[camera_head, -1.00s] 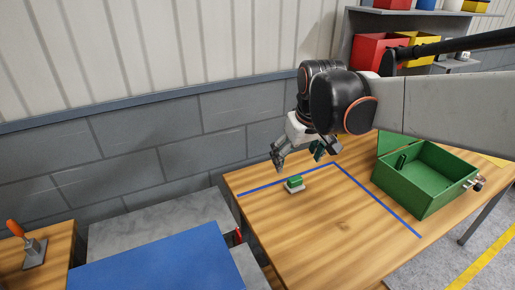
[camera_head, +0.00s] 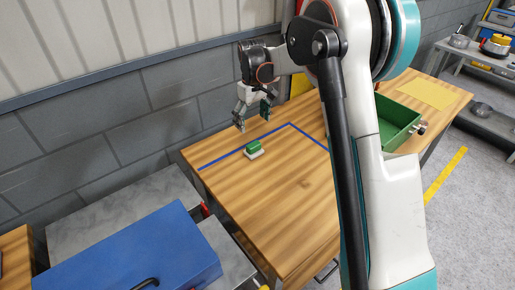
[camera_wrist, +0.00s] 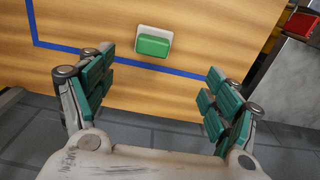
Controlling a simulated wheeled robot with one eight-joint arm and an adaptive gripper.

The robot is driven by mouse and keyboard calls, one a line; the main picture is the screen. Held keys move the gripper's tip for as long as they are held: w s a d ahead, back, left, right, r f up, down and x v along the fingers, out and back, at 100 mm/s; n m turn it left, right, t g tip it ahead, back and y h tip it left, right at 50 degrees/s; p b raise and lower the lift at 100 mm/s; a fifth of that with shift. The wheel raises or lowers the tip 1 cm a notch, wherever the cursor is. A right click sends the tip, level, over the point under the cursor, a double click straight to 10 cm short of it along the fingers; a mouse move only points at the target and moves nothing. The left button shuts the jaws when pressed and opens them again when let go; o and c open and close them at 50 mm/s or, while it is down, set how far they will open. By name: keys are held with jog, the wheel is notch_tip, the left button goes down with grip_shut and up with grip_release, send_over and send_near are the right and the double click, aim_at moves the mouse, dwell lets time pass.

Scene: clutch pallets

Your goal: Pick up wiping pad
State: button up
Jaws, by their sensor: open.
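The wiping pad (camera_head: 254,149) is a small block with a green top and a pale base. It lies on the wooden table (camera_head: 260,205), just inside the blue line. It also shows in the wrist view (camera_wrist: 153,44), ahead of my gripper and roughly centred between the fingers. My gripper (camera_head: 252,118) is open and empty, above the table's far edge, behind and above the pad and apart from it. In the wrist view the green-padded fingers (camera_wrist: 153,98) are spread wide.
A green open box (camera_head: 400,118) stands on the table to the right, partly hidden by my arm. A blue toolbox (camera_head: 130,255) is at the lower left. A grey block wall (camera_head: 130,110) runs behind the table. The table around the pad is clear.

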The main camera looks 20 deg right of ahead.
aim_at(254, 144)
jog(key=f, duration=0.3)
jog(key=f+b, duration=0.1)
jog(key=f, duration=0.2)
jog(key=f+b, duration=0.1)
jog(key=f, duration=0.2)
jog(key=shift+w+d+f, duration=0.1)
jog(key=shift+w+f, duration=0.05)
jog(key=shift+w, duration=0.1)
jog(key=f+b, duration=0.1)
jog(key=f, duration=0.1)
jog(key=w+f+b, duration=0.1)
jog(key=f, duration=0.2)
jog(key=shift+d+f, duration=0.1)
jog(key=shift+d, duration=0.1)
jog(key=c, duration=1.2)
jog(key=shift+c, duration=0.2)
notch_tip(254, 144, up, 20)
jog(key=p, duration=0.5)
